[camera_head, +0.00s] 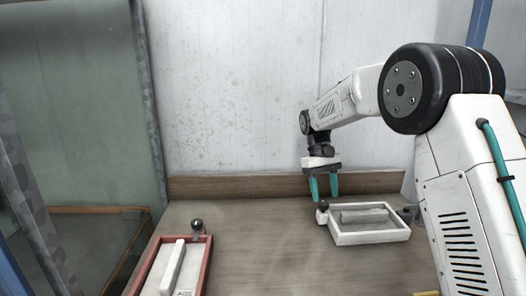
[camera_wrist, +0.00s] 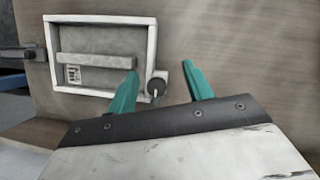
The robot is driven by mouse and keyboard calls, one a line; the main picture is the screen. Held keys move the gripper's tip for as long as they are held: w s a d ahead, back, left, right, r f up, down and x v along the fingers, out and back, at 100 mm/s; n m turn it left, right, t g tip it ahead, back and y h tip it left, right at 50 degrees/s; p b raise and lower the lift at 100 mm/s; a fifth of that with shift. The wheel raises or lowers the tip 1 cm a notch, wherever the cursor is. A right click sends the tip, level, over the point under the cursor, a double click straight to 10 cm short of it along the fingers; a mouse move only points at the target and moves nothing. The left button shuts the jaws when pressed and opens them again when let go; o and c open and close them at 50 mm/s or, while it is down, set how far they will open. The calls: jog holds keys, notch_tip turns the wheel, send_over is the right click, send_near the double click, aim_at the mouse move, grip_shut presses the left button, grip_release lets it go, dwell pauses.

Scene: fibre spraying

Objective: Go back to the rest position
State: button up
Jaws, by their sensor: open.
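My gripper (camera_head: 323,187) has two teal fingers and is open and empty. In the head view it hangs from my white arm, pointing down, near the back of the wooden table (camera_head: 250,222). The white-framed tray (camera_wrist: 152,40) holds a grey bar (camera_wrist: 97,61).
A red-framed tray (camera_head: 208,262) with a light bar (camera_head: 172,267) and a dark knob (camera_head: 196,225) lies at the front left. A wooden back edge (camera_head: 240,187) and a pale wall (camera_head: 235,90) stand behind the table. The table's middle is clear.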

jog(key=s+d+r+m+t, duration=0.1)
jog(key=s+r+t, duration=0.1)
jog(key=s, duration=1.1)
jog(key=s+d+r+m+t+y, duration=0.1)
jog(key=s+d+r, duration=0.1)
jog(key=s, duration=1.2)
jog(key=s+d+r+m+t, duration=0.1)
jog(key=s+r, duration=0.3)
jog(key=s, duration=1)
jog(key=shift+s+d+t, duration=0.2)
jog(key=shift+d+t, duration=0.1)
jog(key=shift+t, duration=0.5)
